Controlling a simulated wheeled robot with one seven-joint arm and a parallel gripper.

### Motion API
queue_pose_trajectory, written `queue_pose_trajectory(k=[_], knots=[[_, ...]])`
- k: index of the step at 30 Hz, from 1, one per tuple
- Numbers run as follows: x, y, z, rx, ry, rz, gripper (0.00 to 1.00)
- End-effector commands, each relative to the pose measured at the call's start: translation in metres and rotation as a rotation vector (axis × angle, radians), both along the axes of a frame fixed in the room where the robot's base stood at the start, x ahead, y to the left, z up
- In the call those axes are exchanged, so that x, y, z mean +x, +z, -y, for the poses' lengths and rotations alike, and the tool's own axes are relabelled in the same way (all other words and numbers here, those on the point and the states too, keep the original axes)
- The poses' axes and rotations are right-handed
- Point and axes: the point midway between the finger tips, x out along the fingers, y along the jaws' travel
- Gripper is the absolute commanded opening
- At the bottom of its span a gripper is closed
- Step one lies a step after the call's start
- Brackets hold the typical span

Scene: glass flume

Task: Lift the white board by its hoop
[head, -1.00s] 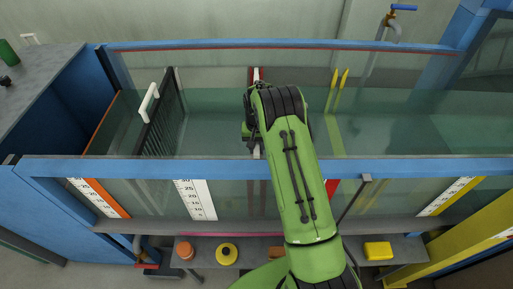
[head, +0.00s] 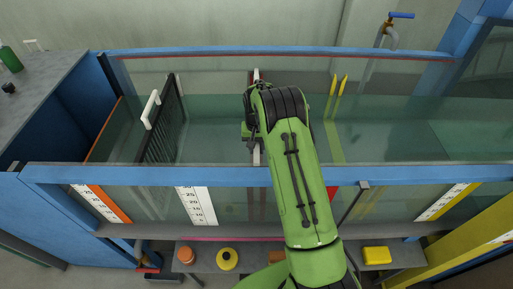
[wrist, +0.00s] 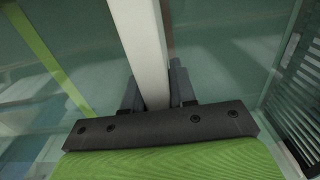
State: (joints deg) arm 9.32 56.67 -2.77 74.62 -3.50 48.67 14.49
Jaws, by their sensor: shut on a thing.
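The white board (head: 256,75) shows in the head view as a narrow pale upright strip with a red-brown edge inside the glass flume. My arm hides most of it. In the wrist view a white bar (wrist: 143,35) runs between the two dark fingers of my gripper (wrist: 153,77), with one finger against each side. My gripper is shut on this bar. I cannot tell if the bar is the hoop or the board's edge.
A black grille (head: 163,122) with a white handle (head: 150,109) stands to the left in the flume. Two yellow rods (head: 338,84) are to the right. The flume's blue front rail (head: 120,174) and far rail (head: 190,56) border the space.

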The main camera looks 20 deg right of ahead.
Motion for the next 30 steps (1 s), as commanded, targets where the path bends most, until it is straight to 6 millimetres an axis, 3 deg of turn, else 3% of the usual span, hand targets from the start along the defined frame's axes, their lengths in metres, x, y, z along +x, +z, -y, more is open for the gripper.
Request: queue_pose_trajectory(k=[30], knots=[[0.002, 0.064, 0.001, -0.002, -0.001, 0.010, 0.00]])
